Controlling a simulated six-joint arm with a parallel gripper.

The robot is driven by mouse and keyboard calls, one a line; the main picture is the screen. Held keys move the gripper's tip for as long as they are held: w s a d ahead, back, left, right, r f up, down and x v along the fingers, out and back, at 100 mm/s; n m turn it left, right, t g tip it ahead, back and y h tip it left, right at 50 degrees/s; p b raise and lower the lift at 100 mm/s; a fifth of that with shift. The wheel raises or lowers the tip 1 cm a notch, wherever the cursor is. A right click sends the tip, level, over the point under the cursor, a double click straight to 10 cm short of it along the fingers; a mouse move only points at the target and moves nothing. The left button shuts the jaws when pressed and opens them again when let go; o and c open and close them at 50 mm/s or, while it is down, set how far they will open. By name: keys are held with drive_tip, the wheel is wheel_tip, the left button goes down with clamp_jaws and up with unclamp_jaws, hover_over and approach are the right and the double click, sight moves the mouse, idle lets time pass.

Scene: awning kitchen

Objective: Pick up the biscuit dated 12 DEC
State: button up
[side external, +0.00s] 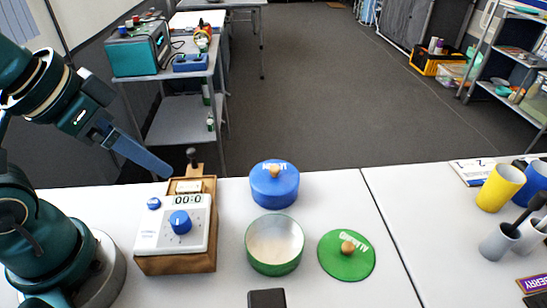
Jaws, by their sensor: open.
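No biscuit and no 12 DEC date can be made out in this view. A round green tin (257,262) stands open on the white table, with a pale inside and nothing clear in it. Its green lid (335,262) with a wooden knob and white lettering lies flat to its right. A blue tin (274,193) with its lid on stands behind the green one. My gripper (166,173) is open, at the upper left above the table's back edge, pointing down to the right. It is seen edge-on and is well apart from the tins.
A white timer (147,234) with a blue dial (180,221) sits on a wooden stand left of the tins. A dark block (267,298) is at the front edge. Yellow (499,190), blue and grey cups stand at the right. The table between lid and cups is clear.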

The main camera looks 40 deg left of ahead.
wheel_tip(320, 180, up, 5)
wheel_tip(320, 180, up, 4)
drive_tip(key=n+t+y, duration=0.1)
drive_tip(key=t+y, duration=0.2)
drive_tip(key=y, duration=0.1)
hover_over(187, 185)
drive_tip(key=a, duration=0.2)
drive_tip(key=w+a+r+m+t+h, duration=0.1)
drive_tip(key=w+a+r+m+t, duration=0.35)
drive_tip(key=w, duration=0.25)
drive_tip(key=w+a+r+m+t+h, duration=0.1)
drive_tip(key=w+a+r+m+t, duration=0.2)
drive_tip(key=w+r+t, duration=0.3)
drive_tip(key=s+d+f+m+g+h, duration=0.2)
drive_tip(key=d+f+m+g+h, duration=0.3)
drive_tip(key=f+h, duration=0.4)
drive_tip(key=s+f+m+g+h, duration=0.1)
drive_tip(key=s+f+g+h, duration=0.3)
drive_tip(key=s, duration=0.3)
drive_tip(key=s+f+m+g+h, duration=0.1)
drive_tip(key=s+f+g+h, duration=0.1)
drive_tip(key=s+f+g, duration=0.3)
drive_tip(key=f, duration=1)
drive_tip(key=s+a+f, duration=0.1)
drive_tip(key=f, duration=0.4)
drive_tip(key=shift+s, duration=0.1)
drive_tip(key=shift+d+f, duration=0.15)
drive_tip(key=shift+f, duration=0.05)
drive_tip(key=shift+y, duration=0.3)
drive_tip(key=shift+x, duration=2.45)
